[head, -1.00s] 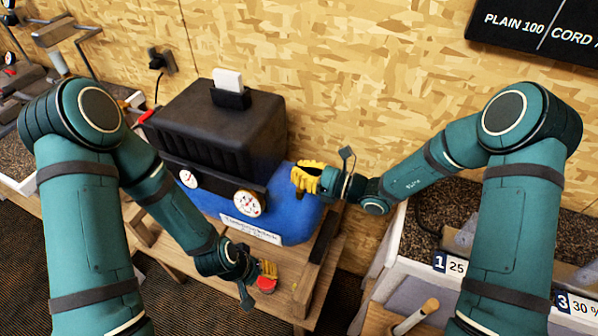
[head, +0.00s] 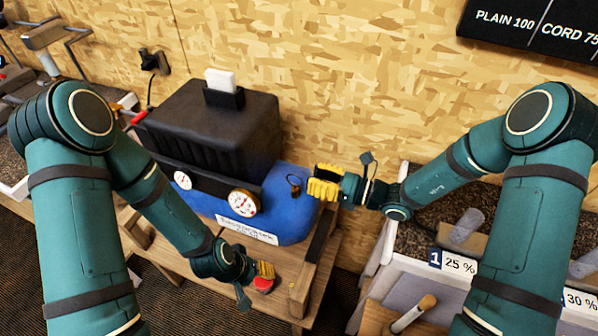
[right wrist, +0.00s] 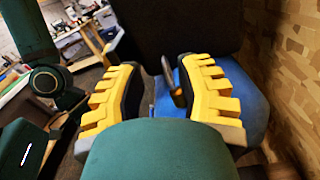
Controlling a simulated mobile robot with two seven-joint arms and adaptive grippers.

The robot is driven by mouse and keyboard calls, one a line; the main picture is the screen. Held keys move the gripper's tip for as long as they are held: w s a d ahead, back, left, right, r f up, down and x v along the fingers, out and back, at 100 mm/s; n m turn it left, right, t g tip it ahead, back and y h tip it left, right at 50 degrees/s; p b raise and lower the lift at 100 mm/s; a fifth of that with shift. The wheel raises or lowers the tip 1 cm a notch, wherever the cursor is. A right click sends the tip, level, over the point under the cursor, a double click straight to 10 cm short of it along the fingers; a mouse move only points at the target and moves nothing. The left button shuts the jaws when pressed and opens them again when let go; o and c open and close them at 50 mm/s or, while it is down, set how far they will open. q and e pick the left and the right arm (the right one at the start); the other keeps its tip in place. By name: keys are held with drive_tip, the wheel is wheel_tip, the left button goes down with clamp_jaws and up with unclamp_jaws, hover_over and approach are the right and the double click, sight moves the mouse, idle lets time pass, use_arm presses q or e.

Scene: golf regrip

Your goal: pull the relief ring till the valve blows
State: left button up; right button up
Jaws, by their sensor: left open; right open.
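The blue tank (head: 290,222) of the compressor stands on a wooden bench. At its right end a small dark ring with a brass-coloured fitting, seemingly the relief valve (head: 293,186), shows in the head view. My right gripper (head: 322,183), with yellow fingers, is just right of the ring and apart from it. In the right wrist view its fingers are spread wide, and the dark ring and orange-brown fitting (right wrist: 178,88) appear beyond the gap between them (right wrist: 162,75). My left gripper (head: 262,272) is open low in front of the tank, beside a red round part (head: 263,284).
A black motor cover (head: 215,125) sits on the tank, with white-faced gauges (head: 243,202) in front. The wooden bench (head: 310,270) has open room at its right end. Grey bins with percentage labels (head: 455,264) stand at right. The chipboard wall (head: 330,80) is close behind.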

drive_tip(key=v, duration=0.6)
drive_tip(key=shift+a, duration=0.1)
idle(0.4)
